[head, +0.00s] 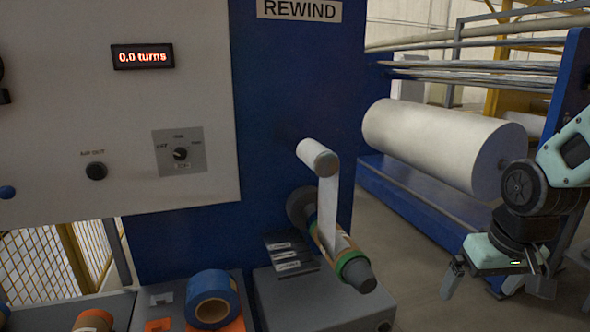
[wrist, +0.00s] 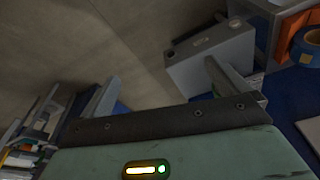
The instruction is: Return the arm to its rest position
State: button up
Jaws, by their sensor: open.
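My arm hangs at the right of the head view. My gripper (head: 492,285) is low at the right edge, its two fingers spread apart with nothing between them. In the wrist view my gripper (wrist: 165,82) also shows its fingers wide apart and empty, over the floor and near a grey box. The gripper is well to the right of the rewind spindle (head: 358,270) and touches nothing that I can see.
A blue machine with a REWIND sign (head: 299,10) and a "0.0 turns" display (head: 142,56) fills the left. A white web runs from a roller (head: 318,157) to the spindle. A blue roll (head: 212,299) stands front left. A large white roll (head: 440,145) is behind my arm. Open floor (head: 415,265) lies between.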

jog(key=s+d, duration=0.1)
jog(key=s, duration=0.4)
jog(key=s+a+n+g, duration=0.1)
jog(key=s+a+n, duration=0.2)
jog(key=a, duration=0.8)
jog(key=shift+s+n+y, duration=0.4)
jog(key=shift+s, duration=0.2)
jog(key=s+a+n, duration=0.1)
jog(key=s+a, duration=0.1)
jog(key=s+a+n+g, duration=0.1)
jog(key=s+a, duration=0.2)
jog(key=s+a+r+n, duration=0.1)
jog(key=s+a, duration=0.1)
jog(key=s, duration=0.1)
jog(key=shift+s+a+r+n, duration=0.1)
jog(key=shift+s+a+n, duration=0.1)
jog(key=shift+n, duration=0.2)
jog(key=shift+c, duration=0.3)
